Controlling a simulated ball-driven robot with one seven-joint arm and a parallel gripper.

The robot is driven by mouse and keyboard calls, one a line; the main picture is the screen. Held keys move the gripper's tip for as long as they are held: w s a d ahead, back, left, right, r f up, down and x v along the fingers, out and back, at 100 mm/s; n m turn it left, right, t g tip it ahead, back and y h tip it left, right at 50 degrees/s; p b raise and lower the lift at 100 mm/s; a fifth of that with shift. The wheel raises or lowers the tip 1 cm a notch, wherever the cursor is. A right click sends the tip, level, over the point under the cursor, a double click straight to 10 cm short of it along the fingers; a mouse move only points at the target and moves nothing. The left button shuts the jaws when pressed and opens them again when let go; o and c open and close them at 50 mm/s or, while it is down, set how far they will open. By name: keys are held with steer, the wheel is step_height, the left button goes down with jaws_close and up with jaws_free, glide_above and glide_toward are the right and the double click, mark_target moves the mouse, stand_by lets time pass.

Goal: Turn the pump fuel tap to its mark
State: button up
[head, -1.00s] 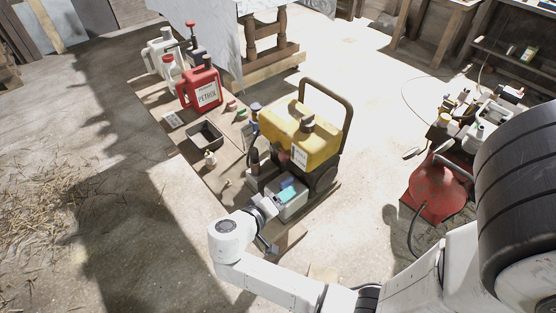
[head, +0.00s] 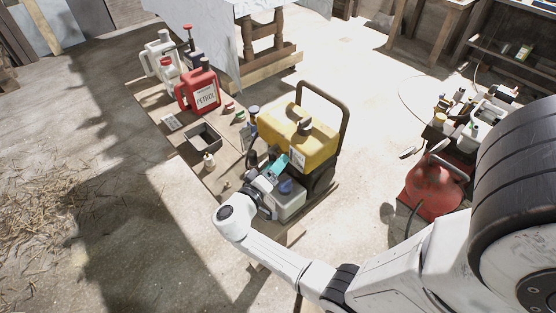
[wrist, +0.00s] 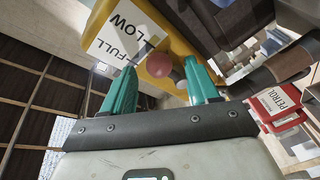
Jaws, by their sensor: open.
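The pump (head: 300,135) has a yellow body with a black handle frame and stands on the low boards. In the wrist view its yellow body (wrist: 190,65) carries a white label (wrist: 122,38) reading FULL and LOW. A dull red round knob (wrist: 159,65), which looks like the fuel tap's, sits in front of the yellow body near the label. My gripper (wrist: 160,72) is open, its teal fingers on either side of the knob in that view. Whether they touch it I cannot tell. In the head view my gripper (head: 278,163) hides the tap and its mark.
A red petrol can (head: 200,92), an open dark tray (head: 203,138) and a small white bottle (head: 209,160) are on the boards. A red canister (head: 432,188) stands at right.

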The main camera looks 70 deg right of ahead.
steer(key=shift+s+d, duration=0.1)
steer(key=shift+d, duration=0.7)
steer(key=c, duration=1)
